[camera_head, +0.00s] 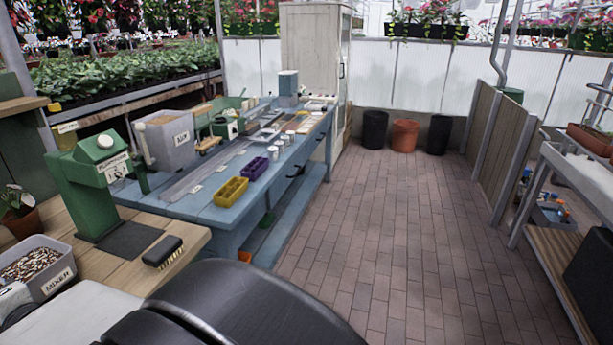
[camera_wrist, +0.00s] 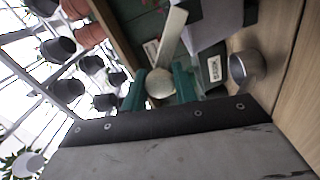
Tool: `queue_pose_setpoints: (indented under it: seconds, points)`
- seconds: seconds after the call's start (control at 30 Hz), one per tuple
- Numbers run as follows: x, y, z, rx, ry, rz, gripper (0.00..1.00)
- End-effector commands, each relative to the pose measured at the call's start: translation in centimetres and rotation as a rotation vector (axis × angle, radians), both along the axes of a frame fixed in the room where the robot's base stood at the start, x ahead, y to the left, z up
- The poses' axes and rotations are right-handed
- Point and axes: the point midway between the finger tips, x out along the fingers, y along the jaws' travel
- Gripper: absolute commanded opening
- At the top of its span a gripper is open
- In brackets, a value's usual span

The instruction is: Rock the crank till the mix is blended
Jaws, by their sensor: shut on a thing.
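The grey bin labelled MIXER (camera_head: 66,277) stands on the wooden bench at the lower left of the head view. It holds a speckled brown, white and dark mix (camera_head: 32,264), whose colours still show as separate bits. In the wrist view my gripper (camera_wrist: 160,86) has its two green fingers closed on a pale round knob (camera_wrist: 159,82). A pale flat bar (camera_wrist: 172,35) runs up beside the knob; it looks like the crank arm. The MIXER label (camera_wrist: 215,69) shows to the right of the knob. My gripper and the crank are not clearly visible in the head view.
A green press-like machine (camera_head: 85,195) stands behind the bin, with a black brush (camera_head: 163,251) to its right. A metal cup (camera_wrist: 245,68) sits near the mixer in the wrist view. The blue workbench (camera_head: 215,213) lies beyond. The brick floor (camera_head: 390,230) is clear.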

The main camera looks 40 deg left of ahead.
Motion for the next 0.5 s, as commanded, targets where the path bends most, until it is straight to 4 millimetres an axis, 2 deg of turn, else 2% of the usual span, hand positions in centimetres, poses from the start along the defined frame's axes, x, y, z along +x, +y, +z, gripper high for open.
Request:
queue_pose_setpoints:
  seconds: [0.5]
  points:
    - [0.34,0.01,-0.38,0.025,-0.078,-0.008,0.00]
